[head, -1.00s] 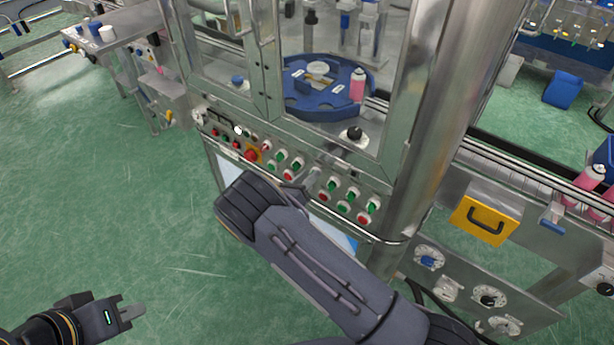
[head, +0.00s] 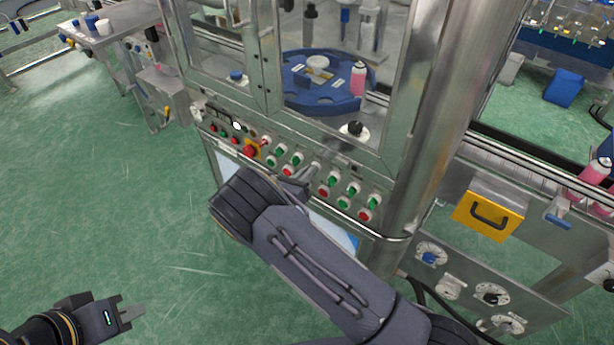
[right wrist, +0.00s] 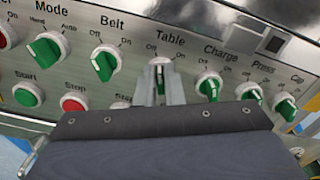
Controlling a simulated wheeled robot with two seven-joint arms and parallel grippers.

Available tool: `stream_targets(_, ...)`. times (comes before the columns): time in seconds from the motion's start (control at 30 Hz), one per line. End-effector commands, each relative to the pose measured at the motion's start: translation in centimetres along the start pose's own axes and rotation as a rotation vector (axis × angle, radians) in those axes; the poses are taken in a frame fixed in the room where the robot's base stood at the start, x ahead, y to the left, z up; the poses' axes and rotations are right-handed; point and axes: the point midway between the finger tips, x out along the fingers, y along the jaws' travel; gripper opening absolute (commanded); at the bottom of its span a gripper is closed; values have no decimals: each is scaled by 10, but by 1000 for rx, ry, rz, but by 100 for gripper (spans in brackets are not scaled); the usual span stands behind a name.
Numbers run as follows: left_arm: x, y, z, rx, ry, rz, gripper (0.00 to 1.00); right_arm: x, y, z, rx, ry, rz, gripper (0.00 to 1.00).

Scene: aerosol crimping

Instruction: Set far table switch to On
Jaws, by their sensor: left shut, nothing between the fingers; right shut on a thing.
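The Table switch (right wrist: 160,62) is a white-rimmed knob with a green grip, under a "Table" label with Off at left and On at right. My right gripper (right wrist: 160,84) is shut on its grip, which stands roughly upright in the right wrist view; the fingers hide part of it. In the head view my right gripper (head: 304,180) reaches the panel's knob row, and I cannot make out the Table switch there. My left gripper (head: 132,312) is shut and empty, low at the left over the floor, away from the panel.
The Belt knob (right wrist: 105,62) and the Charge knob (right wrist: 209,85) flank the Table switch closely. Start and Stop buttons sit below. A red emergency button (head: 250,151) is further left. A metal rail and post (head: 425,150) stand right. The floor at left is clear.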

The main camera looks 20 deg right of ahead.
Motion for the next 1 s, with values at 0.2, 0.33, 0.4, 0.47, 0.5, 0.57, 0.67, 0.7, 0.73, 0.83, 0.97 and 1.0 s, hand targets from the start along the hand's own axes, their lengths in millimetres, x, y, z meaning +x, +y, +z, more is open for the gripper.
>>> stream_targets(0.2,28,-13,14,0,0,0,0,0,1,-5,194,-1,1,0)
stream_targets(0.33,41,-19,21,0,0,0,0,0,0,-6,318,-2,1,0)
stream_targets(0.4,48,-22,24,0,0,0,0,0,-1,-6,384,-1,1,0)
stream_targets(0.47,54,-25,27,0,0,0,0,0,-1,-6,441,-1,1,0)
stream_targets(0.5,58,-26,29,0,0,0,0,0,-2,-6,479,-1,1,0)
stream_targets(0.57,64,-29,32,0,0,0,0,0,-2,-6,532,-1,0,0)
stream_targets(0.67,72,-33,37,0,0,0,0,0,-3,-6,615,-1,1,0)
stream_targets(0.7,76,-35,38,0,0,0,0,0,-3,-6,647,-1,1,0)
stream_targets(0.73,78,-36,39,0,0,0,0,0,-4,-6,669,-1,1,0)
stream_targets(0.83,85,-39,43,0,0,0,0,0,-5,-6,735,-1,0,0)
stream_targets(0.97,92,-42,46,0,0,0,0,0,-5,-6,804,0,1,0)
stream_targets(1.0,93,-43,47,0,0,0,0,0,-6,-5,822,0,1,0)
